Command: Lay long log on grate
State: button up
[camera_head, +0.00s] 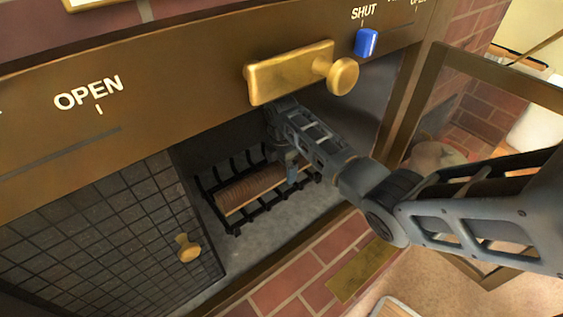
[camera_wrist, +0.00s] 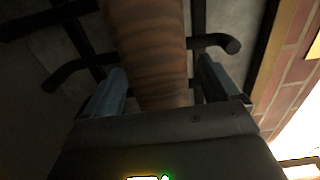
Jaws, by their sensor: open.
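A long brown log (camera_head: 249,187) with ridged bark lies on the black metal grate (camera_head: 236,232) inside the fireplace. In the wrist view the log (camera_wrist: 147,45) runs from the top edge down between my fingers, and bars of the grate (camera_wrist: 215,41) show on both sides of it. My gripper (camera_head: 291,172) reaches into the fireplace at the log's right end. In the wrist view my gripper (camera_wrist: 160,92) is open, with one finger on each side of the log and a gap visible beside it. The log's near end is hidden behind the gripper body.
A mesh screen (camera_head: 130,215) with a brass knob covers the left of the opening. A brass panel with a brass handle (camera_head: 290,72) and blue slider (camera_head: 366,42) spans above my arm. A framed door (camera_head: 500,85) stands open at right. The brick hearth (camera_head: 300,275) lies in front.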

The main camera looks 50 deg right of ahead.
jog(key=shift+f, duration=0.15)
jog(key=c, duration=1.5)
jog(key=shift+c, duration=0.2)
jog(key=shift+w, duration=0.15)
